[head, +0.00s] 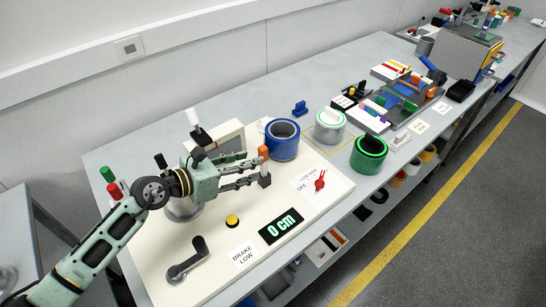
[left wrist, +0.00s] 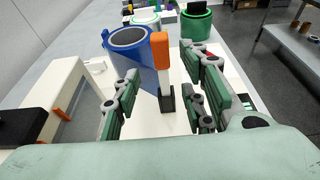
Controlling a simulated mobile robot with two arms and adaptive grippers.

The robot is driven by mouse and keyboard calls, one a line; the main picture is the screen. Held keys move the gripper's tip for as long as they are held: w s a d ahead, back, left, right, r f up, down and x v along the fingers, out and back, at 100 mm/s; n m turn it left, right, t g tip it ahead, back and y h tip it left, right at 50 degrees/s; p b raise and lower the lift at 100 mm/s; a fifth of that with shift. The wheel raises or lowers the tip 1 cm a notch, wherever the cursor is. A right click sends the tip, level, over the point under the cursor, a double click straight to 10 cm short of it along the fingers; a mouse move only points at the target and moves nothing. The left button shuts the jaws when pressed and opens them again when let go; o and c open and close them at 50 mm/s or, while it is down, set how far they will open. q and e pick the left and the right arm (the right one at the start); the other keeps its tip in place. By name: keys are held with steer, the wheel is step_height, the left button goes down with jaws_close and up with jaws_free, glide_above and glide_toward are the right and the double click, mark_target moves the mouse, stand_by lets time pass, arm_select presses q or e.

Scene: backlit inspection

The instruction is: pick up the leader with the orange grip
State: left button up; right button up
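The leader with the orange grip (head: 262,153) stands upright on the white panel, in front of the blue roll. In the left wrist view its orange grip (left wrist: 159,48) tops a white stem, with a black block (left wrist: 166,99) at its foot. My left gripper (head: 254,174) reaches in from the left, level with the panel. In the left wrist view my left gripper (left wrist: 163,88) is open, with one finger pair on each side of the leader and gaps showing. Whether any pad touches the stem cannot be told. My right gripper is not in view.
A blue roll (head: 283,146) stands just behind the leader. A clear roll (head: 330,132) and a green roll (head: 369,160) stand farther right. A red lever (head: 320,180), a yellow button (head: 232,221), a crank (head: 190,262) and a "0 cm" display (head: 281,226) are on the panel (head: 215,275).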

mark_target(264, 166)
arm_select(q)
steer(key=x, duration=0.2)
steer(key=p+x, duration=0.1)
steer(key=r+p+x, duration=0.1)
steer(key=x, duration=0.1)
steer(key=shift+w+d+f, duration=0.15)
steer(key=shift+d, duration=0.35)
steer(key=shift+w+d+f, duration=0.1)
steer(key=shift+d+f, duration=0.05)
steer(key=c, duration=0.6)
jaws_close()
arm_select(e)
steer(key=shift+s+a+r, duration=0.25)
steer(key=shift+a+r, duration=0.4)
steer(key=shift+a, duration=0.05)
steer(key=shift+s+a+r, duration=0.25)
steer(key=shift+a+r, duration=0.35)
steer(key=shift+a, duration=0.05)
